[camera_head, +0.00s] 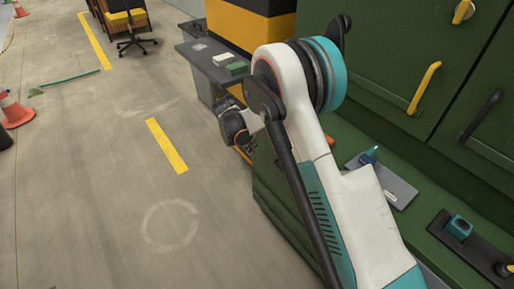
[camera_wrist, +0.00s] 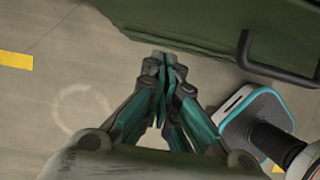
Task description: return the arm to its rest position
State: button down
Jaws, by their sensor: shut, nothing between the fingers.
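My arm (camera_head: 335,190) rises from the lower right of the head view. It bends at a large teal and black joint near the top middle. A dark wrist part hangs on the left side of this bend, over the floor's edge by the green bench. My gripper (camera_wrist: 163,62) shows in the wrist view with its teal and grey fingers together. Nothing is between them. The fingertips point toward the grey floor and the foot of a green cabinet. I cannot make out the fingers in the head view.
Green cabinets with a yellow handle (camera_head: 424,88) and a black handle (camera_head: 481,115) stand at right. A grey plate (camera_head: 397,190) lies on the green bench. A dark table (camera_head: 207,60) stands behind my arm. Orange cones (camera_head: 14,110) stand far left. The middle floor is clear.

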jog(key=p+v, duration=0.2)
jog(key=v, duration=0.5)
jog(key=shift+r, duration=0.35)
